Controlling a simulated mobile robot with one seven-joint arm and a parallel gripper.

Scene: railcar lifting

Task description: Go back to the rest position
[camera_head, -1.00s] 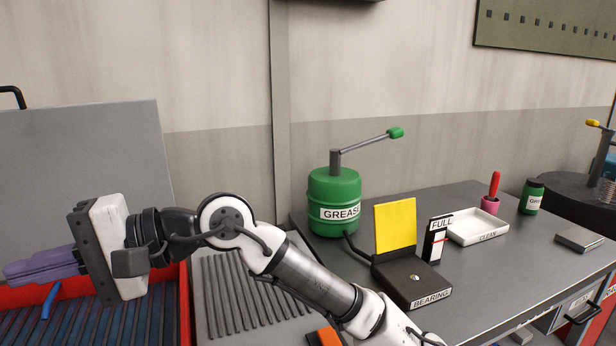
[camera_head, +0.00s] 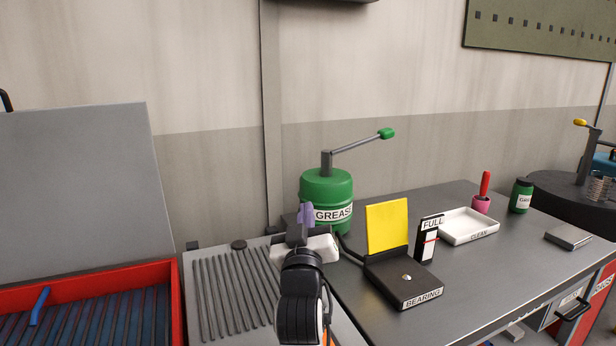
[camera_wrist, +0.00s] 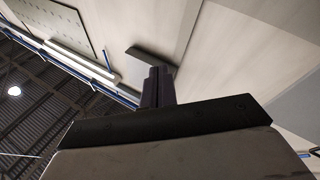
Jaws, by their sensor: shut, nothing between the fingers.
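My gripper (camera_head: 305,213) is raised in front of the green grease drum in the head view, with its purple fingers pointing up and away. The fingers are together with nothing between them. The wrist view also shows the shut fingers (camera_wrist: 159,87), against the wall and the ceiling. My forearm is largely hidden behind the dark wrist joint in the head view.
The green grease drum (camera_head: 327,186) with its lever stands just behind my gripper. A red-rimmed bin (camera_head: 90,275) is at left.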

